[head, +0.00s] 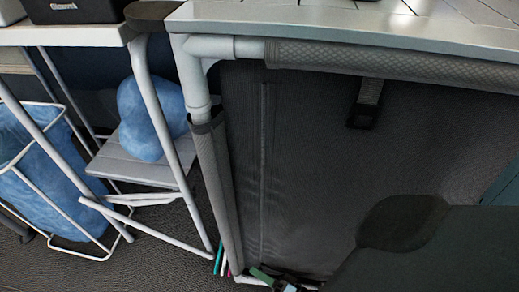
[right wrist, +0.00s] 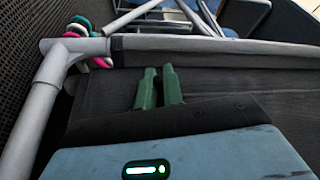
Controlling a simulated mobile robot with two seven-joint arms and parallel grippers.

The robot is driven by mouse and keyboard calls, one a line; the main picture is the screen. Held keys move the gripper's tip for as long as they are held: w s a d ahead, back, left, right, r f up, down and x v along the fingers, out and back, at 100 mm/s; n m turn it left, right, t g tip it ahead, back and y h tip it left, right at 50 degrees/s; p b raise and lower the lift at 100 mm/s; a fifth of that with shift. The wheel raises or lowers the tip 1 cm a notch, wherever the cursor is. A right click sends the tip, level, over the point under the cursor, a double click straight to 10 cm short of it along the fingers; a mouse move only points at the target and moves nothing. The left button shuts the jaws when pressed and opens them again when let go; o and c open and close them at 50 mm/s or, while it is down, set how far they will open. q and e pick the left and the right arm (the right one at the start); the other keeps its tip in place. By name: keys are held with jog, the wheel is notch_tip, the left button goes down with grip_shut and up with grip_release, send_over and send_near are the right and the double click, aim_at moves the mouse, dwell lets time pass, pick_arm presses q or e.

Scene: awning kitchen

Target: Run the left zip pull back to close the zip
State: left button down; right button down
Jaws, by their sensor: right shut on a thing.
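A dark fabric panel (head: 330,160) hangs below the pale table top. The left zip (head: 263,160) runs down it as a straight upright seam near its left edge. My right gripper (head: 272,279) is low at the foot of this seam, by the bottom frame bar. In the right wrist view its two green fingers (right wrist: 160,88) are close together against the dark fabric. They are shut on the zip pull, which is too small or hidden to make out. My left gripper is not in view.
A grey tube frame (head: 195,80) borders the panel on the left and top. A black buckle strap (head: 363,108) hangs at the top. Left stands a pale folding shelf (head: 140,163) with a blue bag (head: 150,118). Coloured items (right wrist: 80,35) lie by the frame corner.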

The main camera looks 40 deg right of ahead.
jog(key=shift+f, duration=0.4)
jog(key=c, duration=1.5)
grip_release()
jog(key=shift+v, duration=3.9)
